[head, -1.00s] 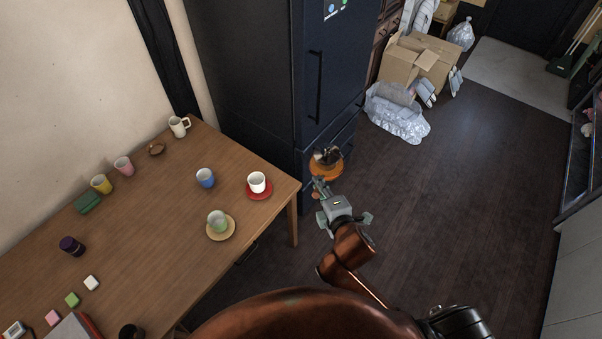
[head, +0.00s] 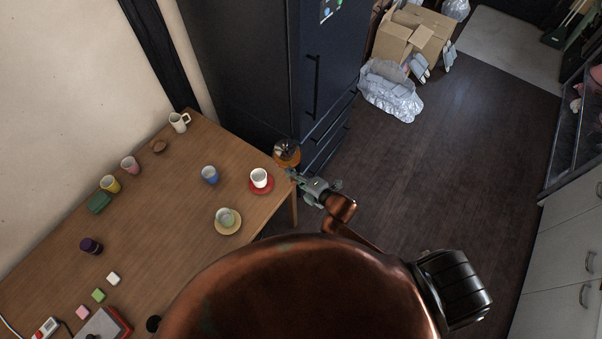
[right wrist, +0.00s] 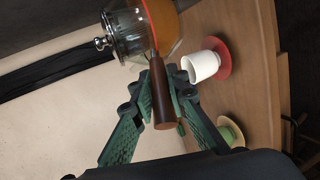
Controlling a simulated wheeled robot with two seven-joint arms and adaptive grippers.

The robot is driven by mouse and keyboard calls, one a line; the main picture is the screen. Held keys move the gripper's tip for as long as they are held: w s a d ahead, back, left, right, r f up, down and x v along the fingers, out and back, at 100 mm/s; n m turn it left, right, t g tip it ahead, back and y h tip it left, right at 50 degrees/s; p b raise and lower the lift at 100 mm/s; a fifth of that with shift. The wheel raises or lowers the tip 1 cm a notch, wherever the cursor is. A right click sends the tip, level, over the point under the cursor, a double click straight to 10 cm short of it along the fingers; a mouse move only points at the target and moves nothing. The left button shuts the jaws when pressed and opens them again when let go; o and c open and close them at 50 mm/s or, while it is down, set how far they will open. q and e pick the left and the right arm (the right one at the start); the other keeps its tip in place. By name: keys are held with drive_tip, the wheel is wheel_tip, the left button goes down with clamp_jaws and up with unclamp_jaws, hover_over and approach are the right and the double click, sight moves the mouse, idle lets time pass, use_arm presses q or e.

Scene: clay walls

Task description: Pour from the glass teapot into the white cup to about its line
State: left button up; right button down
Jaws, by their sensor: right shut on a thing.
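The glass teapot (head: 287,154) holds amber liquid and has a metal lid and a brown handle. My right gripper (head: 294,176) is shut on its handle and holds it up beyond the table's right end, by the dark fridge. In the right wrist view the teapot (right wrist: 133,32) is at the top, its handle (right wrist: 160,95) between the green fingers (right wrist: 160,105). The white cup (head: 260,177) stands upright on a red saucer (head: 262,188) near the table's right edge, left of the teapot. It also shows in the right wrist view (right wrist: 202,66). Its inside is unclear. My left gripper is not in view.
A green cup (head: 225,217) on a tan saucer and a blue cup (head: 210,174) stand near the white cup. Several more cups and small items stand on the wooden table (head: 180,225). The fridge (head: 250,80) stands close behind the teapot.

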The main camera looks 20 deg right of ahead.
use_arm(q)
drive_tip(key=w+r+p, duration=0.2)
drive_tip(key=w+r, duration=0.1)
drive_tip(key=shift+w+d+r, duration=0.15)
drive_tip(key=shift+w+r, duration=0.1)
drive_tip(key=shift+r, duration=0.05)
use_arm(e)
drive_tip(key=shift+n+g+h, duration=0.3)
drive_tip(key=shift+n+g, duration=0.2)
drive_tip(key=shift+n, duration=0.3)
drive_tip(key=f, duration=0.1)
drive_tip(key=s+a+f, duration=0.1)
drive_tip(key=f, duration=0.1)
drive_tip(key=a+f, duration=0.1)
drive_tip(key=shift+s+f, duration=0.15)
drive_tip(key=shift+f, duration=0.05)
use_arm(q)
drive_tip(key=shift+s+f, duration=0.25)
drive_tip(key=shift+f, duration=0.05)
use_arm(e)
drive_tip(key=shift+a+f+h, duration=0.1)
drive_tip(key=shift+f+h, duration=0.2)
drive_tip(key=shift+f, duration=0.55)
